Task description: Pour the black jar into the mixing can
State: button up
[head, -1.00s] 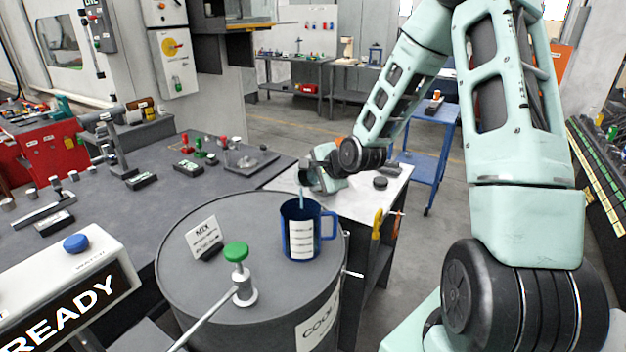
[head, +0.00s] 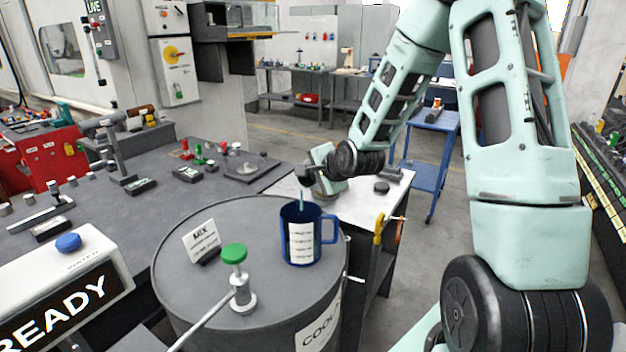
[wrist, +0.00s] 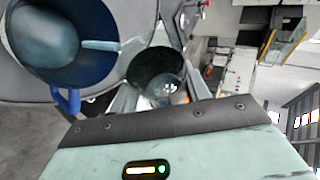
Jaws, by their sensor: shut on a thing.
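The mixing can (head: 326,240) is a blue mug with a white label, upright on the dark barrel; it also shows in the wrist view (wrist: 68,98). Blue-green liquid (wrist: 40,32) is inside it. A pale blue streak crosses its rim; I cannot tell whether it is a rod or a stream. My gripper (head: 314,184) is behind the can in the head view, shut on the black jar (wrist: 157,66). The jar's open mouth shows in the wrist view close beside the can's rim, with something pale and shiny inside.
A MIX sign (head: 201,240) and a green-knobbed post (head: 236,272) stand on the barrel near the can. A READY panel (head: 70,300) is at front left. A small black disc (head: 381,187) lies on the light-topped table (head: 350,208) behind. A blue cart (head: 428,165) stands farther back.

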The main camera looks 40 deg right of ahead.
jog(key=shift+s+a+r+n+t+h+b, duration=0.1)
jog(key=shift+a+r+n+t+h+b, duration=0.3)
jog(key=shift+b, duration=1.35)
jog(key=shift+d, duration=0.2)
dwell(0.6)
jog(key=shift+r+p, duration=0.35)
jog(key=shift+p, duration=0.55)
notch_tip(320, 180, up, 2)
jog(key=m+g+y+p, duration=0.2)
jog(key=m+y+p, duration=0.1)
jog(key=p, duration=1.3)
jog(key=shift+y, duration=0.5)
jog(key=shift+m+g+y+p, duration=0.3)
jog(key=shift+g+y+p, duration=0.1)
jog(key=shift+p, duration=0.85)
jog(key=shift+f, duration=0.1)
